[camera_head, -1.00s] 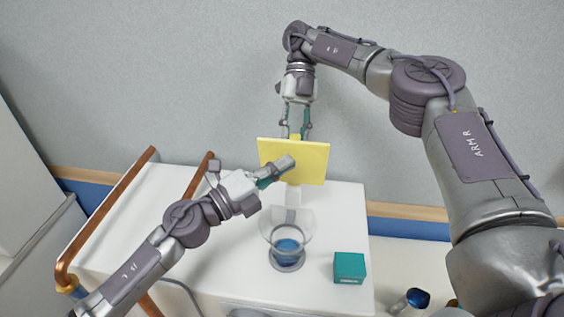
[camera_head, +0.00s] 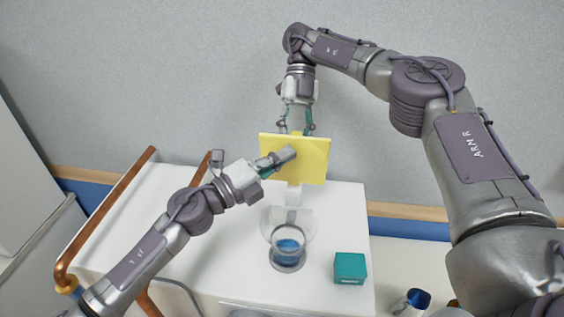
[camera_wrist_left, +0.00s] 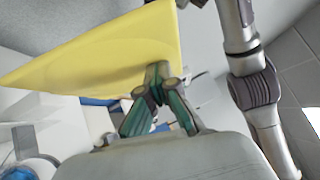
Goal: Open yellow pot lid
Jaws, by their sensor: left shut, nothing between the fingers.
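The yellow lid (camera_head: 312,160) shows as a flat square panel standing steeply tilted above the white bench. My left gripper (camera_head: 288,154) is in front of its face, shut and empty. In the left wrist view the left fingertips (camera_wrist_left: 159,72) are together beside the yellow lid (camera_wrist_left: 110,55), at its edge; contact is unclear. My right gripper (camera_head: 297,130) points down at the lid's top edge, its fingers on either side of a small yellow part. Its tips are hidden, so its grip is unclear. No pot body is clearly seen.
A glass vessel with blue liquid (camera_head: 288,252) stands on the white bench (camera_head: 335,215) below the lid, by a white post (camera_head: 293,194). A teal box (camera_head: 350,268) is to its right. Copper rails (camera_head: 105,215) rise at the left. A grey wall is behind.

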